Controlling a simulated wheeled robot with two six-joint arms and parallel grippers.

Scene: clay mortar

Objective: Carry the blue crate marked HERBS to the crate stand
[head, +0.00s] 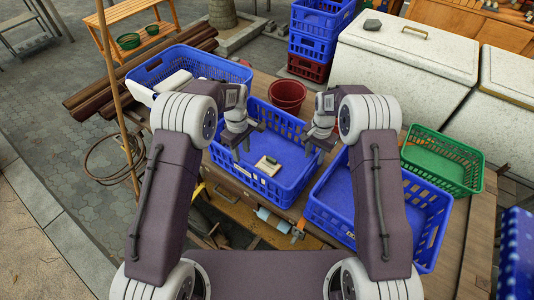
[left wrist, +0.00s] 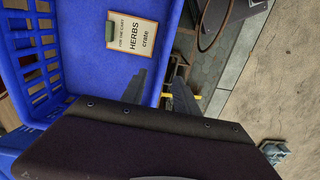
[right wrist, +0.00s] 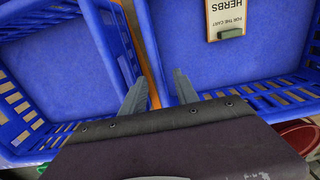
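The blue crate marked HERBS (head: 292,182) sits on the wooden table between my arms. Its card, reading HERBS, lies on the crate floor and shows in the left wrist view (left wrist: 132,33) and the right wrist view (right wrist: 227,18). My left gripper (head: 237,150) is at the crate's left wall, its fingers (left wrist: 160,85) apart on either side of the wall. My right gripper (head: 318,148) is at the right wall, with its fingers (right wrist: 160,92) also apart around the wall. Neither gripper clearly pinches the rim. I cannot tell which thing is the crate stand.
Another blue crate (head: 425,240) stands close on the right, and one (head: 215,65) behind left. A green crate (head: 440,160) and red bucket (head: 287,95) are nearby. Stacked crates (head: 315,30) and white chests (head: 400,60) stand behind. A wooden rack (head: 140,50) is far left.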

